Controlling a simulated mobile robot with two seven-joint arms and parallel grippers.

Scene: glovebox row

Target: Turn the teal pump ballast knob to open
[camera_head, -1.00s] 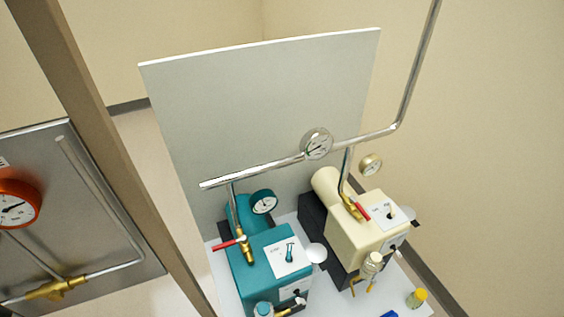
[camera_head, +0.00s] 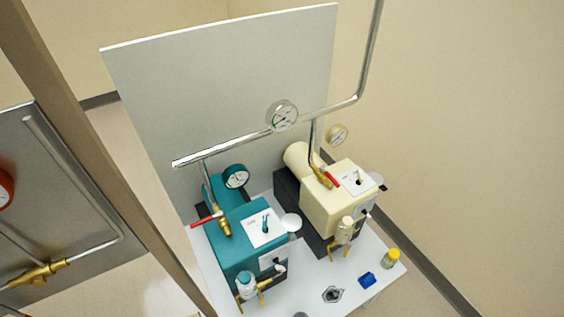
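The teal pump (camera_head: 238,243) stands on the left of a white table in the head view. Its ballast knob (camera_head: 265,224) is a small teal lever on a white label plate on the pump's top. The plate's lettering is too small to read. Neither of my grippers shows in this view.
A cream pump (camera_head: 330,208) stands right of the teal one. Red-handled valves (camera_head: 208,219) join both to a steel pipe (camera_head: 235,147) with gauges. A blue object (camera_head: 367,280) and a yellow-capped jar (camera_head: 390,259) lie at the table's right. A brown post (camera_head: 108,160) stands at left.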

